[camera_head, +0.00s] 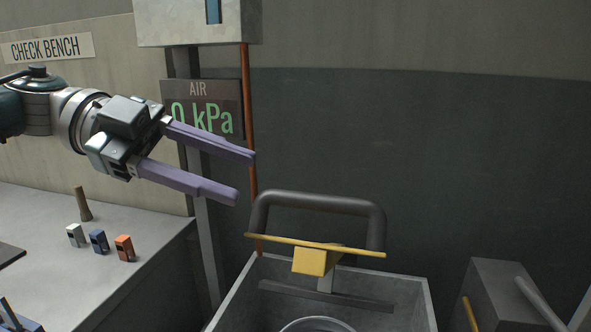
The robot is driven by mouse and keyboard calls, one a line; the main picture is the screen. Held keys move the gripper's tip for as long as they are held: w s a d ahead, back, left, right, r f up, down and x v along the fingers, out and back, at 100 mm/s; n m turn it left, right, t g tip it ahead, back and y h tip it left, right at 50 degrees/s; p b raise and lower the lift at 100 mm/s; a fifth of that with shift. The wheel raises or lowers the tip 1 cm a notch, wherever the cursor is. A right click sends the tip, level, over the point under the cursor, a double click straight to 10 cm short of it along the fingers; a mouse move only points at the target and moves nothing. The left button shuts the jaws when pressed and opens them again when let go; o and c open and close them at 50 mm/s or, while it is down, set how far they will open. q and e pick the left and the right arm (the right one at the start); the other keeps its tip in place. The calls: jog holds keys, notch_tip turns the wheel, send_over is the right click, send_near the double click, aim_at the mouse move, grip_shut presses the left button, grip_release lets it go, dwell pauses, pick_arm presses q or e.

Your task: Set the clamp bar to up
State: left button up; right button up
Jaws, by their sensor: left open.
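A dark grey tubular hoop (320,202), which looks like the clamp bar, stands raised over the back of an open grey tank. A thin yellow bar (345,249) with a yellow block (311,262) crosses the hoop's lower part. I cannot tell exactly how the hoop and the yellow bar are joined. My left gripper (243,176) comes in from the left with its two purple fingers spread and nothing between them. Its fingertips are to the left of the hoop and a little above its left bend, apart from it in the picture. My right gripper is not in view.
The grey tank (418,300) holds a round rim (317,325). An air display (206,108) reads 0 kPa behind my gripper, beside a thin copper-coloured pipe (247,120). A bench (50,210) with several small blocks is left. A grey box (495,295) with a lever is right.

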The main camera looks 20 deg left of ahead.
aim_at(317, 208)
pick_arm(q)
jog(key=shift+s+d+f, duration=0.2)
jog(key=shift+f, duration=0.1)
jog(key=shift+c, duration=0.7)
jog(key=s+d+f+m+h+b, duration=0.1)
jog(key=s+d+f+m+t+h+b, duration=0.1)
jog(key=s+f+m, duration=0.1)
jog(key=s+d+f+m+t+h+b, duration=0.1)
jog(key=s+f+m+b, duration=0.1)
jog(key=shift+s+d+h, duration=0.15)
jog(key=shift+h, duration=0.15)
grip_shut()
jog(key=s+a+f+m+t+y+b, duration=0.25)
jog(key=s+a+t+b, duration=0.2)
jog(key=s+t, duration=0.4)
jog(key=shift+m+t, duration=0.55)
jog(key=shift+t, duration=0.2)
jog(key=p+x, duration=0.1)
jog(key=x, duration=0.3)
jog(key=w+a+p+x, duration=0.1)
jog(key=x, duration=0.4)
jog(key=w+p+x, duration=0.1)
jog(key=x, duration=0.3)
jog(key=shift+w+a, duration=0.1)
jog(key=shift+w, duration=0.1)
jog(key=shift+w+r, duration=0.15)
jog(key=shift+w, duration=0.3)
jog(key=shift+r, duration=0.15)
